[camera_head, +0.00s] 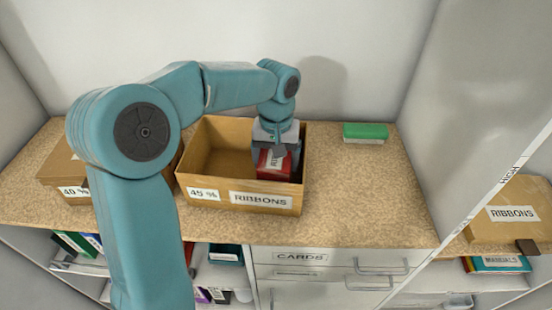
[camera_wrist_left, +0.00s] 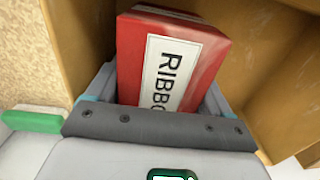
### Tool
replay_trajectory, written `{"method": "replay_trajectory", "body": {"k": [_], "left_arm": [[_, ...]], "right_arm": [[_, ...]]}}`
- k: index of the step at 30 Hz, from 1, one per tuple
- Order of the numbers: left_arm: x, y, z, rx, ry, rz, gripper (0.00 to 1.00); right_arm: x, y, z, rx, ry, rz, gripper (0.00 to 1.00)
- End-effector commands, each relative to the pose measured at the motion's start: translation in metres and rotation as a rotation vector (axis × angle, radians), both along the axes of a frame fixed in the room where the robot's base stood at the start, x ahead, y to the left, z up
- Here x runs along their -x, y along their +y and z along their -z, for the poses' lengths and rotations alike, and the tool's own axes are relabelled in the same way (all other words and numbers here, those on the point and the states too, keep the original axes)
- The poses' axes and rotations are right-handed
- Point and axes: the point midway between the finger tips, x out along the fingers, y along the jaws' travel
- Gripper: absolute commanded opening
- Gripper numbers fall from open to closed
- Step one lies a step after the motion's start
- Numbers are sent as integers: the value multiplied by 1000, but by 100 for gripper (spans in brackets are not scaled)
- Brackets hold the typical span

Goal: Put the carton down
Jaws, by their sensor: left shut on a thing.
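A red carton (camera_head: 270,165) with a white label sits inside the open cardboard box (camera_head: 214,201) marked RIBBONS and 45 %, at its right end. My left gripper (camera_head: 275,152) reaches down into the box from above and is shut on the carton. In the left wrist view the red carton (camera_wrist_left: 170,62) stands between the fingers, with its label partly reading RIBBO. The box wall (camera_wrist_left: 262,75) is close beside it. The carton's underside is hidden, so I cannot tell whether it touches the box floor. My right gripper is not in view.
A closed box (camera_head: 62,175) marked 40 % stands at the left, partly behind my arm. A green block (camera_head: 365,131) lies at the back right of the counter. Another RIBBONS box (camera_head: 508,214) stands beyond the right partition. Counter space right of the open box is clear.

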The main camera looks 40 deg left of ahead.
Motion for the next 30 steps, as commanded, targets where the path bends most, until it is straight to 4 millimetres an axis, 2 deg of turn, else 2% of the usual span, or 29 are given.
{"method": "replay_trajectory", "body": {"k": [5, 6, 7, 14, 18, 30], "left_arm": [[0, 0, 5, 0, 0, 0, 44], [0, 0, 4, 0, 0, 0, 91], [0, 0, 4, 0, 0, 0, 100], [0, 0, 3, 0, 0, 0, 100], [0, 0, -9, 0, -2, 0, 100], [-1, 0, -97, 0, -4, 0, 100]], "right_arm": [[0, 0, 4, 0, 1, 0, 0], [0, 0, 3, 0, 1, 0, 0], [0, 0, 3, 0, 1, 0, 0], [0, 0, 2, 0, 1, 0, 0], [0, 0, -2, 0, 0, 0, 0], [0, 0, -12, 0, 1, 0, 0]]}}
